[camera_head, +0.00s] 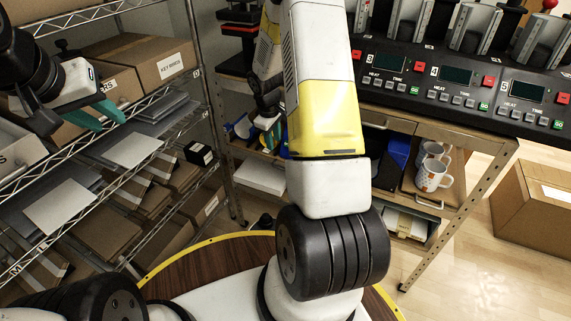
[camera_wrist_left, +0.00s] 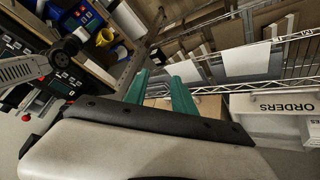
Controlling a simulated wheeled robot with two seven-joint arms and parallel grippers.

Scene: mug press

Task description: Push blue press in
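A row of black mug presses (camera_head: 462,72) with buttons and small displays stands on the bench at the upper right; their upper parts are cut off. I cannot make out a blue press. Part of a press (camera_wrist_left: 32,68) also shows at the left of the left wrist view. My left gripper (camera_head: 108,123) is in front of the wire shelves, far left of the presses. Its teal fingers are apart with nothing between them, as the left wrist view (camera_wrist_left: 160,84) also shows.
Wire shelves (camera_head: 150,145) with boxes and papers fill the left. White mugs (camera_head: 432,175) stand on a shelf under the bench. A cardboard box (camera_head: 535,210) sits on the floor at the right. Open floor (camera_head: 465,260) lies before the bench.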

